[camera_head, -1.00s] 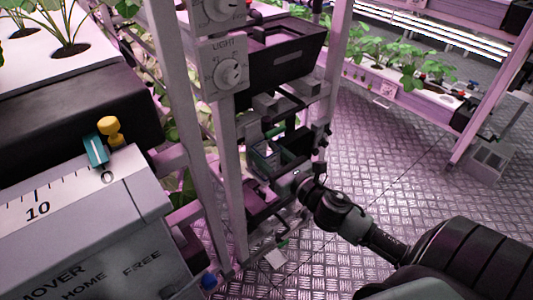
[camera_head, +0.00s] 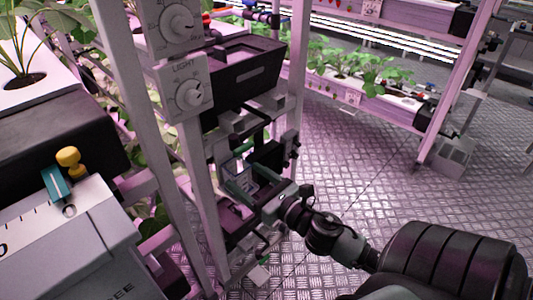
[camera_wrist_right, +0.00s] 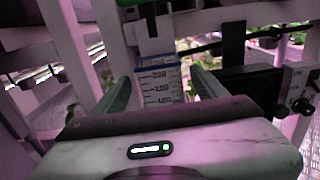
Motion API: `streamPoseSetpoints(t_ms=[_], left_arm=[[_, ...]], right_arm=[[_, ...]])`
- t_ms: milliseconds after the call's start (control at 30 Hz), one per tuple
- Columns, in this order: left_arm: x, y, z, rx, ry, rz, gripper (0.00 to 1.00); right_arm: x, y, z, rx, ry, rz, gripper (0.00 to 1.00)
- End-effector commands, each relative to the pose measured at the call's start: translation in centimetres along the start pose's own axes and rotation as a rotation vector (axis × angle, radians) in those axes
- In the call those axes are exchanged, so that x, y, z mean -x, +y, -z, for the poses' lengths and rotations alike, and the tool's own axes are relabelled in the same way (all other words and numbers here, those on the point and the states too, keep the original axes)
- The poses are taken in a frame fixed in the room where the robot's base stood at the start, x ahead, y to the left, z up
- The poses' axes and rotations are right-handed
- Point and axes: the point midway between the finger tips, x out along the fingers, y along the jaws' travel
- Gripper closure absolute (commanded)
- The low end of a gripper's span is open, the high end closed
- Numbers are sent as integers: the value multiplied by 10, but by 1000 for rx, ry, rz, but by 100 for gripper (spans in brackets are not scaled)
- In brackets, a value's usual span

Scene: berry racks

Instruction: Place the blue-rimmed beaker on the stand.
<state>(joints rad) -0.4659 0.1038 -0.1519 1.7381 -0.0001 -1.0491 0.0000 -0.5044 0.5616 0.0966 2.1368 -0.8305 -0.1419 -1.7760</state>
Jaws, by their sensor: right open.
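The blue-rimmed beaker (camera_wrist_right: 161,82), clear with a graduated scale, stands upright in the right wrist view. My right gripper (camera_wrist_right: 165,92) is open, with one green-grey finger on each side of the beaker. Small gaps show beside the beaker, so the fingers look apart from it. In the head view my right gripper (camera_head: 246,178) reaches into the rack, and the beaker (camera_head: 243,174) shows only small and partly hidden between its fingers. The beaker's lower part is hidden by the gripper body. I cannot make out the stand for certain. My left gripper is not in view.
A pale block (camera_wrist_right: 157,38) with a green top hangs just above the beaker. A rack post (camera_head: 192,170), light dials (camera_head: 188,93) and a dark bin (camera_head: 245,75) are close to my right arm. A grey console (camera_head: 75,245) stands at left.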

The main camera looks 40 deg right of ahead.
Motion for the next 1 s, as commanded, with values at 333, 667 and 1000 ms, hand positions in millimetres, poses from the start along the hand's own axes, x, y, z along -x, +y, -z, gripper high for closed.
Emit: streamPoseSetpoints(t_ms=[333, 667, 1000], left_arm=[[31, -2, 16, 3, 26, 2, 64], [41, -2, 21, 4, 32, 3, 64], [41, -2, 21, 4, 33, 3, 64]], right_arm=[[63, 0, 2, -2, 1, 4, 28], [74, -23, 34, -393, 37, 164, 28], [126, 23, 258, -1978, 131, 1101, 28]])
